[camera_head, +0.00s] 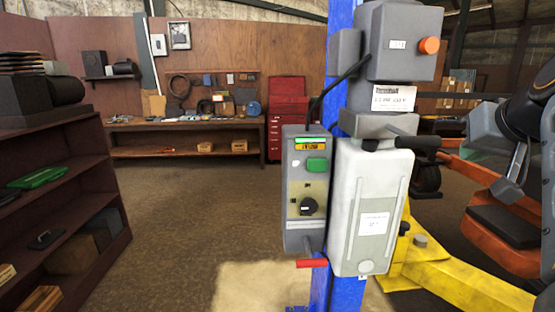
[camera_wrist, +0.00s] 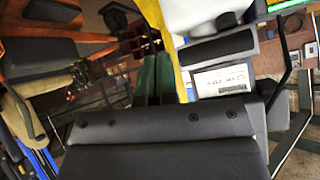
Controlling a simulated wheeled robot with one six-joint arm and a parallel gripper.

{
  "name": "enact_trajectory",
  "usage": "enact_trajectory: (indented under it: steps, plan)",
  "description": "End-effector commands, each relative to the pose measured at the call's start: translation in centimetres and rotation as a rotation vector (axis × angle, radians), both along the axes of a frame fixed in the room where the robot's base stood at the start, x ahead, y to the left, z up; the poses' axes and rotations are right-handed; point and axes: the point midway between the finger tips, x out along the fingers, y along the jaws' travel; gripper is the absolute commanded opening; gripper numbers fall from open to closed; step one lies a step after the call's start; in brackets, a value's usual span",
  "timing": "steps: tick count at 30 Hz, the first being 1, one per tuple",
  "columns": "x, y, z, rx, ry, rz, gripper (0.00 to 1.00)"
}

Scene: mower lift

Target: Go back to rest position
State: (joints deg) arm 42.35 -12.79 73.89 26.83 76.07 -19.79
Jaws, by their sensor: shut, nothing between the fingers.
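My gripper (camera_wrist: 156,78) shows in the wrist view as two dark green fingers close together above a dark grey body. It looks shut, with nothing between the fingers. In the head view the lift's blue post (camera_head: 359,20) stands right of the middle. On it are a control box (camera_head: 296,225) with a green button and black knob, a white housing (camera_head: 345,240), and an upper grey box (camera_head: 385,60) with an orange button. The white label (camera_wrist: 222,80) on the lift shows upside down in the wrist view, to the right of my fingers.
A yellow lift arm (camera_head: 460,285) and an orange machine (camera_head: 510,255) with a dark seat fill the right side. A shelf (camera_head: 85,205) stands at the left. A workbench (camera_head: 180,125) and red tool cabinet (camera_head: 287,140) are at the back. Open floor (camera_head: 190,200) lies between.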

Motion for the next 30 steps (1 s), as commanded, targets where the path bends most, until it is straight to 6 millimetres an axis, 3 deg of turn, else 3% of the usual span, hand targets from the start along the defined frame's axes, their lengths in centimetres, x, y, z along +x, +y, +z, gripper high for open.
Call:
enact_trajectory:
  steps: [1, 5, 9, 15, 18, 20, 24, 30]
  plan:
    - [0.4, -0.1, -3.0, 0.035, 0.045, -0.038, 0.00]
    - [1.0, 1.4, -11.1, 0.086, 0.163, -0.102, 0.00]
    - [0.1, 5.2, -20.2, 0.082, 0.298, -0.091, 0.00]
    - [-3.6, 11.5, -30.6, 0.008, 0.454, 0.038, 0.00]
    - [-5.7, 14.1, -33.9, -0.038, 0.510, 0.132, 0.00]
    - [-6.7, 15.5, -35.1, -0.058, 0.533, 0.187, 0.00]
    - [-7.2, 17.5, -35.1, -0.081, 0.519, 0.264, 0.00]
    - [-7.1, 18.2, -34.9, -0.089, 0.514, 0.295, 0.00]
